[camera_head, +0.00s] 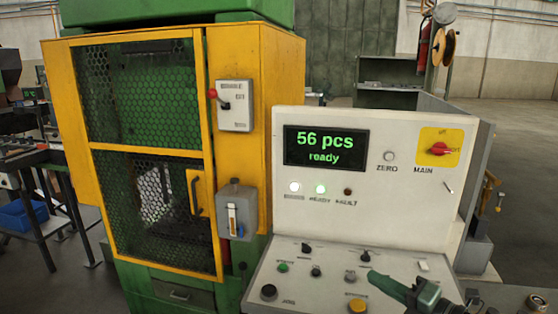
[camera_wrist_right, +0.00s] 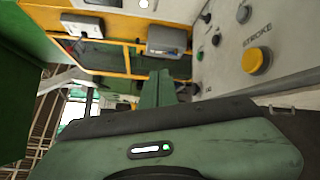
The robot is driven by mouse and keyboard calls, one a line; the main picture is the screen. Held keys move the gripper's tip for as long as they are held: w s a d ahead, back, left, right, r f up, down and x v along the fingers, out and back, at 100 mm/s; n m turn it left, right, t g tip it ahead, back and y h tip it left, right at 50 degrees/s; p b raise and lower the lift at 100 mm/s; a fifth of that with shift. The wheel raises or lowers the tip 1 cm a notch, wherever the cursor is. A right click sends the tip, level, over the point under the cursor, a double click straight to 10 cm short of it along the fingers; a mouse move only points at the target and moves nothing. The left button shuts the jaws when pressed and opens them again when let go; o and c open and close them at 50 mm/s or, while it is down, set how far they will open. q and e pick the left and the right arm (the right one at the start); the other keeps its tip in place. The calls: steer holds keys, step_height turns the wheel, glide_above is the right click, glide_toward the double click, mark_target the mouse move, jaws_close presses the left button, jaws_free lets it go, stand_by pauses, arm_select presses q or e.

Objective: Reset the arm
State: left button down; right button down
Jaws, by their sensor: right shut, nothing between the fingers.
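My right gripper (camera_head: 374,276) is green and comes in from the lower right of the head view. Its fingertips are together with nothing between them, over the sloped control desk (camera_head: 326,297), near a row of knobs and buttons. Whether the tips touch the desk cannot be told. In the right wrist view, the closed fingers (camera_wrist_right: 156,88) point towards the yellow-framed machine, with the desk to their right. My left gripper is in neither view.
The control panel (camera_head: 375,190) has a display reading "56 pcs ready" and a red MAIN switch (camera_head: 440,149). A yellow STROKE button (camera_head: 357,305) is near my right gripper. Left stands a yellow and green machine with a mesh door (camera_head: 150,205). Open floor (camera_head: 525,150) lies at the right.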

steer(key=s+d+r+m+t+h, duration=0.3)
steer(key=m+t+h, duration=0.45)
steer(key=m, duration=0.75)
steer(key=s+d+f+m+g+h, duration=0.25)
steer(key=s+f+m+g, duration=0.2)
steer(key=f, duration=0.25)
steer(key=s+d+f+m+g+h, duration=0.2)
steer(key=s+f+m+g+h, duration=0.1)
steer(key=s+f+m+h, duration=0.25)
steer(key=s+a+f+m+g+y, duration=0.1)
steer(key=s+a+f+g+y, duration=0.15)
steer(key=s+f, duration=0.3)
steer(key=s+a+f+m+g+y, duration=0.1)
steer(key=s+a+f+g, duration=0.3)
steer(key=s, duration=0.3)
steer(key=s+a+f+g+y, duration=0.2)
steer(key=s+a+f+g, duration=0.15)
steer(key=s, duration=0.35)
step_height(320, 180, down, 27)
steer(key=s+g, duration=0.1)
steer(key=s+d+f, duration=0.2)
steer(key=s+f, duration=0.6)
steer(key=s+d+f+g+b, duration=0.1)
steer(key=s+f, duration=0.7)
steer(key=s, duration=0.1)
steer(key=shift+d+f, duration=0.4)
